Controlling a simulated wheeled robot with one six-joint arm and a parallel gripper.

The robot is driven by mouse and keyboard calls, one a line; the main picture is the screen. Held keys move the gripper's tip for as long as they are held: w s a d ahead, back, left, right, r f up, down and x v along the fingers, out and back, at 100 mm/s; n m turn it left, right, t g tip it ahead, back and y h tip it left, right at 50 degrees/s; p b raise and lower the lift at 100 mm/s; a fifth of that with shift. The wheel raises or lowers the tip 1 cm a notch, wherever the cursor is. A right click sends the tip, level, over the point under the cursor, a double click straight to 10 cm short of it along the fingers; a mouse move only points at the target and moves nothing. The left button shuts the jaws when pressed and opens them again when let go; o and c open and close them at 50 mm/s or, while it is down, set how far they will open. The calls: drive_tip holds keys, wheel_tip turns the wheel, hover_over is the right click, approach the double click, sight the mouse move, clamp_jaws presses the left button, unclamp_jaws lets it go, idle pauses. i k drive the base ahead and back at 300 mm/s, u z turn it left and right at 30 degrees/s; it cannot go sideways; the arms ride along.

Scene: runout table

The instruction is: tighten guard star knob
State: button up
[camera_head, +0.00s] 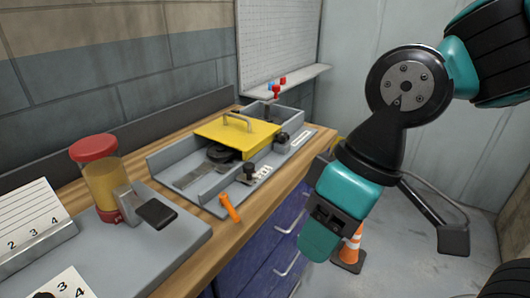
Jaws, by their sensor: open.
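The yellow guard (240,134) with a grey handle lies over a grey machine bed on the bench. A black knob (281,139) is at the guard's right end; it looks like the star knob, but its lobes are too small to make out. A second black knob (249,171) stands on the bed's front side beside a small label. I cannot tell how tight either is. My gripper (319,238) hangs in front of the bench's front edge, to the right of the knobs and apart from them. It is open and empty; its finger gap is hard to see from this side.
A red-lidded jar (104,180) stands on a grey plate at the left, beside numbered cards (30,225). An orange-handled tool (230,208) lies near the bench's front edge. Blue drawers (262,262) are below. A traffic cone (350,250) stands on the floor behind my gripper.

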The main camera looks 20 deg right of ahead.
sight(283, 137)
drive_tip(key=u, duration=0.4)
drive_tip(key=k, duration=0.9)
drive_tip(key=z, duration=0.3)
drive_tip(key=i, duration=0.55)
drive_tip(key=z, duration=0.7)
drive_tip(key=i, duration=0.85)
drive_tip(key=u, duration=0.15)
